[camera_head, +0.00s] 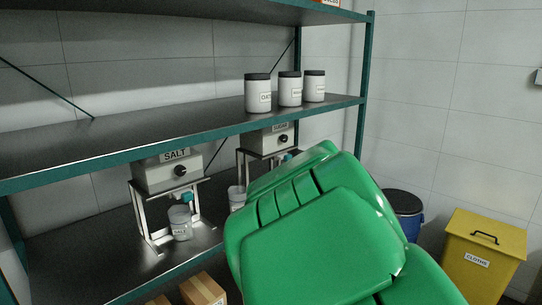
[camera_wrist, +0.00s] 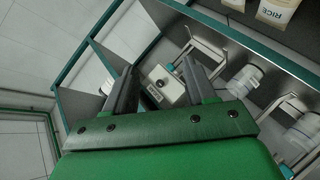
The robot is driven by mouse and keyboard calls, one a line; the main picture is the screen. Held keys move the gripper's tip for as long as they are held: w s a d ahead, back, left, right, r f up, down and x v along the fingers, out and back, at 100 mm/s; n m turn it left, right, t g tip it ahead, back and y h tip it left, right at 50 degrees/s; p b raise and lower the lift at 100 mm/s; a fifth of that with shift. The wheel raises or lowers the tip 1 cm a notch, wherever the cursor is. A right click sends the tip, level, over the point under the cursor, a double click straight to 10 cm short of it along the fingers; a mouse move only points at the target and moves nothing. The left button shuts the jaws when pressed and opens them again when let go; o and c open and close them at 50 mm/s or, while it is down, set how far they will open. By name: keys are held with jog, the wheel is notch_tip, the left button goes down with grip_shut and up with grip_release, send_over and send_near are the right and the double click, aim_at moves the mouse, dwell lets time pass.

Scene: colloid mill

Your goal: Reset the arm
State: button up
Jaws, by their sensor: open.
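My gripper (camera_wrist: 159,68) shows in the wrist view with its two dark fingers apart and nothing held between them. Beyond the fingers is a pale dispenser box (camera_wrist: 160,86) with a round dark knob; I cannot tell whether the fingers touch it. In the head view my green arm fills the lower middle and right, and the gripper itself cannot be made out there.
A metal shelf rack (camera_head: 120,150) with green edges holds a SALT dispenser (camera_head: 168,172), a second dispenser (camera_head: 267,140) partly behind my arm, and a jar (camera_head: 180,222). White jars (camera_head: 258,95) stand on the upper shelf. A yellow bin (camera_head: 484,250) and blue drum (camera_head: 405,212) stand right.

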jog(key=s+d+f+m+g, duration=0.3)
jog(key=s+d+m+g, duration=0.15)
jog(key=s, duration=0.45)
jog(key=s+d+f+m+g, duration=0.25)
jog(key=s+d+m, duration=0.2)
jog(key=s, duration=0.45)
jog(key=s+a+f+g+y, duration=0.1)
jog(key=s+a+g, duration=0.1)
jog(key=s, duration=0.8)
jog(key=s+a+f+g, duration=0.1)
jog(key=s+a+g, duration=0.2)
jog(key=s, duration=0.7)
jog(key=s+a+g+y, duration=0.1)
jog(key=s+a+g, duration=0.2)
jog(key=s, duration=0.7)
jog(key=shift+s+a+f+y, duration=0.2)
jog(key=shift+a+f+y, duration=0.15)
jog(key=shift+a, duration=0.8)
